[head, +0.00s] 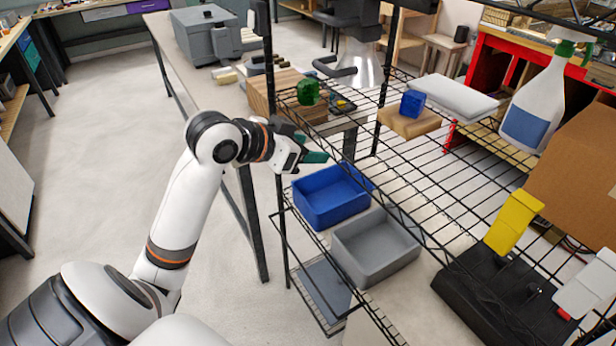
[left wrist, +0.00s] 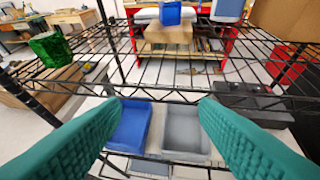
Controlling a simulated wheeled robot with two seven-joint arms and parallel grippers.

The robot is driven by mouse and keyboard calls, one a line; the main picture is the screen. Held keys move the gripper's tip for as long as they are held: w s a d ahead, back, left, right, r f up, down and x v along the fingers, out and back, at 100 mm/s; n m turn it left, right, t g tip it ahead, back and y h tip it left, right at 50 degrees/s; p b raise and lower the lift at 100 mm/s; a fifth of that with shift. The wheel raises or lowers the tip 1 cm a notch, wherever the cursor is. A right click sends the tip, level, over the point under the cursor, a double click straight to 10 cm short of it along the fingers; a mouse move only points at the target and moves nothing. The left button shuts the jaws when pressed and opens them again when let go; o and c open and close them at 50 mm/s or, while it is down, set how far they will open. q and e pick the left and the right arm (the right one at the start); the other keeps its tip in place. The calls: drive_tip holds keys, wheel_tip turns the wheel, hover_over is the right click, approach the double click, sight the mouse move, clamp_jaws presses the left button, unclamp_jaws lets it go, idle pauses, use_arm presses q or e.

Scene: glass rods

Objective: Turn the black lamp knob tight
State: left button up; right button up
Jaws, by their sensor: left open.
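My left gripper (head: 312,153) is open and empty, its teal fingers level with the near edge of the wire shelf. In the left wrist view, the two fingers (left wrist: 158,105) are spread wide with nothing between them. A dark fixture with a shiny, pale flared shade (head: 362,64) stands behind the shelf in the head view. A black curved part (head: 334,69) juts from its left side; I cannot tell whether this is the lamp knob. My gripper is apart from it, lower and to the left. No clear knob shows in the left wrist view. My right gripper is not in view.
Below are a blue bin (head: 328,205) and a grey bin (head: 372,262). Open floor lies left.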

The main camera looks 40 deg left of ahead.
use_arm(q)
wheel_tip(320, 180, down, 6)
drive_tip(key=s+d+g, duration=0.1)
drive_tip(key=shift+d, duration=0.25)
drive_tip(key=shift+s+r, duration=0.1)
drive_tip(key=s+d+f+n+g+y, duration=0.1)
drive_tip(key=s+d+f+g, duration=0.35)
drive_tip(key=s+f, duration=0.6)
drive_tip(key=s+d+f+g+y, duration=0.1)
drive_tip(key=s+d+f+g, duration=0.2)
drive_tip(key=s+d+f, duration=0.55)
wheel_tip(320, 180, down, 30)
drive_tip(key=s+a, duration=0.3)
drive_tip(key=s+a+f+g, duration=0.2)
drive_tip(key=s+f, duration=1.3)
drive_tip(key=shift+s+a+y, duration=0.3)
drive_tip(key=shift+s+a, duration=0.05)
